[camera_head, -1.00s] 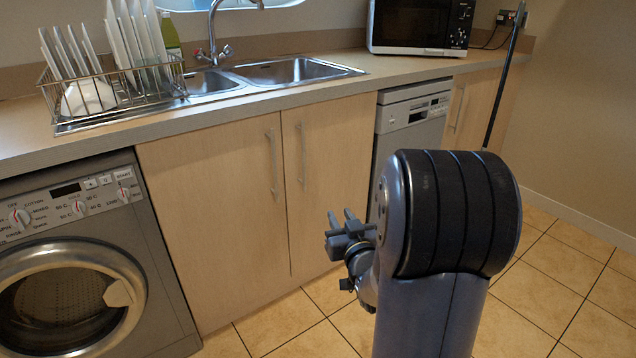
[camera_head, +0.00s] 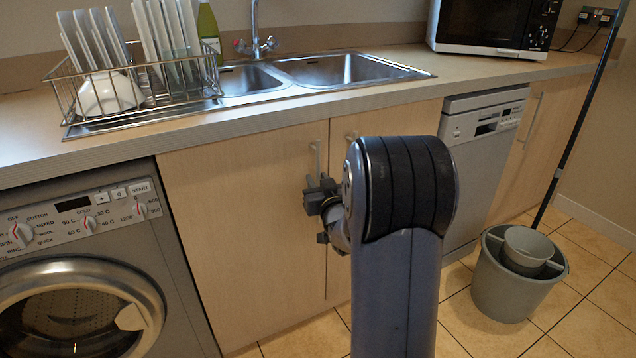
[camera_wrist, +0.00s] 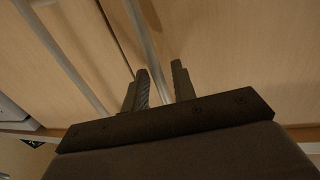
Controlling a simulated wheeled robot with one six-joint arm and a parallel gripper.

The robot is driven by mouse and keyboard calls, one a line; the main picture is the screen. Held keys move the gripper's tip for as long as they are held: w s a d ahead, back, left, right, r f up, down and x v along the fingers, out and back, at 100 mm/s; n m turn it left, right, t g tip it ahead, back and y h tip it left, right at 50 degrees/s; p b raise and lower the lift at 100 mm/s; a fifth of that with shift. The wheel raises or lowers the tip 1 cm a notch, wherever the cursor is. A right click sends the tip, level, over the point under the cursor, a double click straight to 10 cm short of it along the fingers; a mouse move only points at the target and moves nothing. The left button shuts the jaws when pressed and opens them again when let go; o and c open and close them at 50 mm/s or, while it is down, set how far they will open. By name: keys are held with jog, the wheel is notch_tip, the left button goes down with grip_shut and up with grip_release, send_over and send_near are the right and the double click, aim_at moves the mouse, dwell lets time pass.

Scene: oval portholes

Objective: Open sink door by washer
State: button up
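The sink door by the washer (camera_head: 240,220) is the left of two pale wood doors under the sink, and it looks closed. Its upright metal bar handle (camera_head: 315,155) is near its right edge; the lower part is hidden behind my gripper. My gripper (camera_head: 318,190) is at this handle. In the wrist view, the two fingers of my gripper (camera_wrist: 160,82) are apart, and the door handle (camera_wrist: 148,45) runs between them. I cannot tell if either finger touches it. The right sink door's handle (camera_wrist: 65,60) shows at the left there.
The washer (camera_head: 85,270) stands left of the doors. The dishwasher (camera_head: 480,160) stands to the right. A grey bucket (camera_head: 500,300) is on the tiled floor at the right, with a long dark pole above it. The sink (camera_head: 345,70) and dish rack (camera_head: 130,85) are on the counter.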

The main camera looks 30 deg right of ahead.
jog(key=shift+w, duration=0.3)
jog(key=shift+c, duration=0.5)
grip_shut()
